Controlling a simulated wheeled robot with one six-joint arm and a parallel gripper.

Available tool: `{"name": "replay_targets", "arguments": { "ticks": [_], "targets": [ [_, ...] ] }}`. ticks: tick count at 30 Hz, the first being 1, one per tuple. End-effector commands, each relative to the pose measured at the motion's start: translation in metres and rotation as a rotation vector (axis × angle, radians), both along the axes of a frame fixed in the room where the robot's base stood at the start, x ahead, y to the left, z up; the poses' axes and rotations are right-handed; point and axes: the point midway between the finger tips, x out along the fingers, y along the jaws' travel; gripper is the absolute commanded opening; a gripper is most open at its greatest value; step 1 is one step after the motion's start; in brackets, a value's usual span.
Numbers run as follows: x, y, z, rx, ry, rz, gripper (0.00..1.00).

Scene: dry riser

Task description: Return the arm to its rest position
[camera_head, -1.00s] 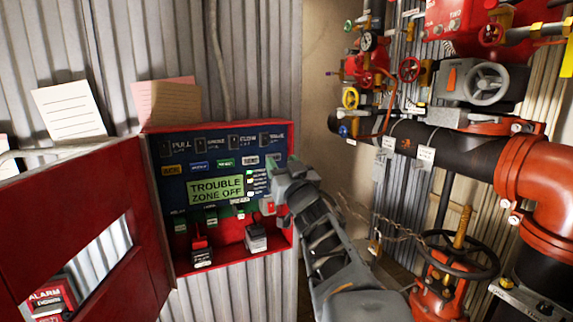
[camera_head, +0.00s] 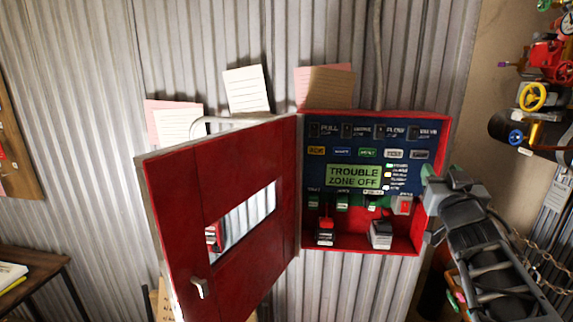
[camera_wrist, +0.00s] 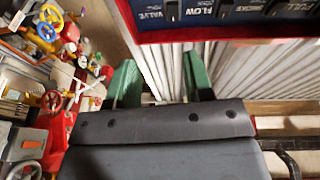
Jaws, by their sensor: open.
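My arm (camera_head: 490,245) reaches up from the lower right in the head view. My gripper (camera_head: 428,195) is at the right edge of the open red alarm panel (camera_head: 448,150), overlapping it in the picture; I cannot tell whether they touch. In the wrist view my gripper (camera_wrist: 161,78) shows two green fingers spread apart with nothing between them, in front of corrugated wall. The panel's blue face with switches (camera_wrist: 225,12) is upside down at the top of that view. The panel's screen (camera_head: 354,177) reads "TROUBLE ZONE OFF".
The red panel door (camera_head: 235,185) hangs open to the left. Paper notes (camera_head: 246,88) stand above it. Pipes and valves (camera_head: 533,97) are at the right, with a chain (camera_head: 530,260) near my arm. A wooden table (camera_head: 40,260) stands at lower left.

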Motion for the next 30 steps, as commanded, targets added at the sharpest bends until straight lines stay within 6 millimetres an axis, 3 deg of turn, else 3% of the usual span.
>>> {"name": "replay_targets", "arguments": {
  "ticks": [4,7,11,15,18,21,24,30],
  "targets": [
    [-0.008,-0.031,-0.056,0.076,0.237,-0.19,0.47],
    [-0.022,-0.031,-0.111,0.165,0.482,-0.281,0.47],
    [-0.044,0.01,-0.182,0.277,0.839,-0.263,0.47],
    [-0.08,0.08,-0.239,0.345,1.203,-0.124,0.47],
    [-0.106,0.127,-0.261,0.359,1.392,0.001,0.47],
    [-0.124,0.165,-0.27,0.347,1.495,0.109,0.47],
    [-0.128,0.185,-0.269,0.307,1.506,0.171,0.47],
    [-0.127,0.2,-0.265,0.258,1.503,0.219,0.47]
  ]
}}
